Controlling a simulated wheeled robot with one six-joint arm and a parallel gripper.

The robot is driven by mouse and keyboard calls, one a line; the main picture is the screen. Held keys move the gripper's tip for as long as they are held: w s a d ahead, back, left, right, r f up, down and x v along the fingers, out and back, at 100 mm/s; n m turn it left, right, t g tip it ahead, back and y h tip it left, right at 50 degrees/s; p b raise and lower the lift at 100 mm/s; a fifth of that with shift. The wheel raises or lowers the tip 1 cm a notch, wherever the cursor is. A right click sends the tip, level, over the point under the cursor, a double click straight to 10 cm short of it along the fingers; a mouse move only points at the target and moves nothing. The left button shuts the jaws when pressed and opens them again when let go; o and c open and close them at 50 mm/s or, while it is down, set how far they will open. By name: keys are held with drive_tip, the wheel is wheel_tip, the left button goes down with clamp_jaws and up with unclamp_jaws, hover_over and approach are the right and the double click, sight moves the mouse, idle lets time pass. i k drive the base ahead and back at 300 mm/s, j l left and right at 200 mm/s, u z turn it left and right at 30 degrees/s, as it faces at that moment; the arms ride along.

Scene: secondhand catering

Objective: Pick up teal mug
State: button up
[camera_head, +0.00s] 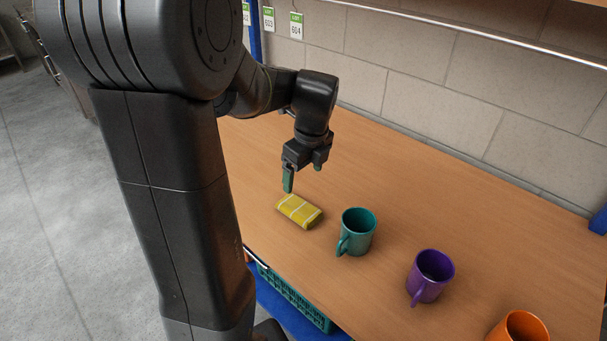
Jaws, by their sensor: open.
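The teal mug (359,232) stands upright on the wooden table, right of the middle of the view. Its handle points to the lower left, and its open top shows. My gripper (303,178) hangs above the table, up and to the left of the mug, with its fingers pointing down. It is open, with nothing seen between its fingers, and apart from the mug. My arm reaches in from the left.
A yellow packet (299,211) with pale lines lies left of the teal mug, below my gripper. A purple mug (430,276) and an orange mug (519,328) stand to the lower right. A green basket (293,295) is below the table's front edge. A block wall (440,100) closes the back.

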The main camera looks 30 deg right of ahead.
sight(359, 225)
drive_tip(key=k+l+z, duration=0.15)
drive_tip(key=k+z, duration=0.2)
drive_tip(key=k+l+z, duration=0.25)
drive_tip(key=z, duration=0.15)
drive_tip(key=k, duration=0.05)
